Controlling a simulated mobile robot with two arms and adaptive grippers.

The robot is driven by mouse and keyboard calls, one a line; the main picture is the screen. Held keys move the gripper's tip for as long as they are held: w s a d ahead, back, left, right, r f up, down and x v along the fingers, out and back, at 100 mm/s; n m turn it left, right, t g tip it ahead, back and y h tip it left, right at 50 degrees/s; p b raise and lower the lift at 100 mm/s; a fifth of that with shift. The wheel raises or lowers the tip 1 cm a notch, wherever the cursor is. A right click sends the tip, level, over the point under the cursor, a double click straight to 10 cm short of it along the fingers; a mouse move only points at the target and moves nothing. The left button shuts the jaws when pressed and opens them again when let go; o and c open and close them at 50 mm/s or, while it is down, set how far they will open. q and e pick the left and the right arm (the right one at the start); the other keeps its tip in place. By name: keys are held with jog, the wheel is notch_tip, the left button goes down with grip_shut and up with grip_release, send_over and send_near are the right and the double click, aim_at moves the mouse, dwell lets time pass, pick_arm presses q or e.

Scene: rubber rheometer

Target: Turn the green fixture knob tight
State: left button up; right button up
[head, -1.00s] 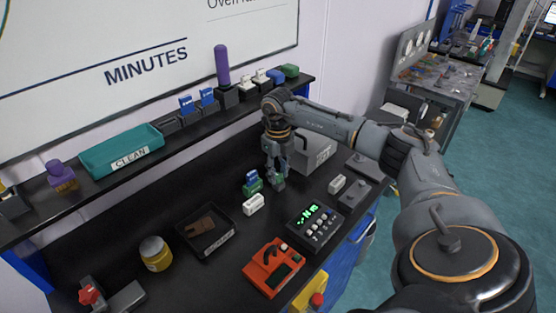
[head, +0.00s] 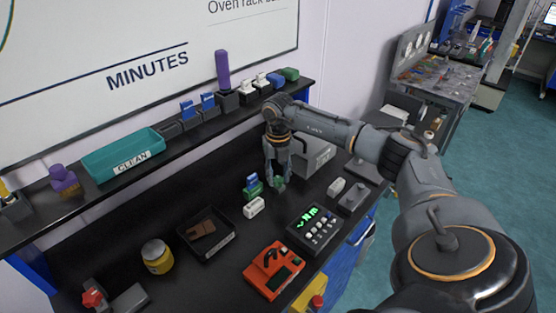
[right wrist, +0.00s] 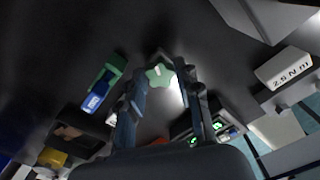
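The green fixture knob (right wrist: 159,76) is star-shaped and lies between the fingertips in the right wrist view. In the head view the knob (head: 277,182) shows just below and between the fingers. My right gripper (head: 277,173) points down over it with its fingers apart. In the right wrist view, the fingers of that gripper (right wrist: 162,82) stand on either side of the knob, with a gap visible; contact is not clear. A green block with a blue piece (head: 251,185) stands just left of the knob. My left gripper is not in view.
A white block (head: 254,207), a keypad with green display (head: 314,228) and a red device (head: 273,268) stand in front. A grey box (head: 316,152) is behind, to the right. A labelled "2.5 N.m" block (right wrist: 283,67) is nearby. A black tray (head: 190,241) lies left.

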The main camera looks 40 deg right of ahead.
jog(key=shift+o, duration=0.8)
jog(key=shift+f+n+b, duration=0.1)
jog(key=shift+n+b, duration=0.25)
jog(key=shift+n, duration=0.55)
jog(key=n, duration=0.2)
jog(key=shift+n+b, duration=0.3)
jog(key=shift+n, duration=0.1)
jog(key=n+b, duration=0.1)
jog(key=n, duration=0.2)
jog(key=shift+n, duration=0.4)
jog(key=n+b, duration=0.1)
jog(key=n, duration=0.3)
jog(key=shift+n, duration=0.3)
jog(key=n, duration=0.3)
jog(key=shift+a+b, duration=0.1)
jog(key=shift+b, duration=0.2)
jog(key=shift+n, duration=1.2)
